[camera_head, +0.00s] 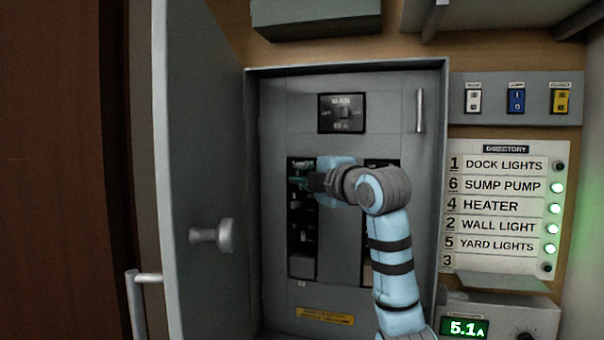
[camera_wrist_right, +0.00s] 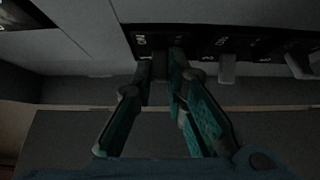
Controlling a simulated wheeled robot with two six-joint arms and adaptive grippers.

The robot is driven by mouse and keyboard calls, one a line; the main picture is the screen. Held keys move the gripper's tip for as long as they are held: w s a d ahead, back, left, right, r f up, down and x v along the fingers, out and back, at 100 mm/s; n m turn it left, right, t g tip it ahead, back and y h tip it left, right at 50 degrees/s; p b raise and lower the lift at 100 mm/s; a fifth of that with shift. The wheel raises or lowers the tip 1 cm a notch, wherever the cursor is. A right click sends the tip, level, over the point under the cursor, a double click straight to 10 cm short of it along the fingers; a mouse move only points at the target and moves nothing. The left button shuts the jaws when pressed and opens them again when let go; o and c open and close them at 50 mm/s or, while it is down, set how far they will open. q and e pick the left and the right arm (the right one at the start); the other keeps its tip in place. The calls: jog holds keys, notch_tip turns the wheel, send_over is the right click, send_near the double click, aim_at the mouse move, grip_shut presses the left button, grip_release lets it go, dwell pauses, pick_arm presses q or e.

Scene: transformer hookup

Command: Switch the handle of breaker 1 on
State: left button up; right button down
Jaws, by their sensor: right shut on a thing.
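The grey breaker panel (camera_head: 388,96) stands open, with a left column of black breakers (camera_head: 302,240) and a right column mostly behind my right arm. My right gripper (camera_head: 300,184) is at the top of the left column, where breaker 1 appears to sit. In the right wrist view, the right gripper's fingertips (camera_wrist_right: 166,62) are closed around a small grey handle (camera_wrist_right: 160,66) at the black breaker face. Its number is hard to read, and the fingers partly hide the handle. The lamp beside "1 Dock Lights" (camera_head: 560,166) is dark. My left gripper is not in view.
The open panel door (camera_head: 205,120) with its knob (camera_head: 212,236) stands at left. More breaker handles (camera_wrist_right: 227,68) are close beside the fingers. The main switch (camera_head: 342,112) is above. The directory (camera_head: 500,215), with several green lamps, and a 5.1 A meter (camera_head: 466,328) are at right.

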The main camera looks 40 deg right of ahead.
jog(key=c, duration=1.6)
grip_release()
jog(key=s+a, duration=0.2)
jog(key=s, duration=1)
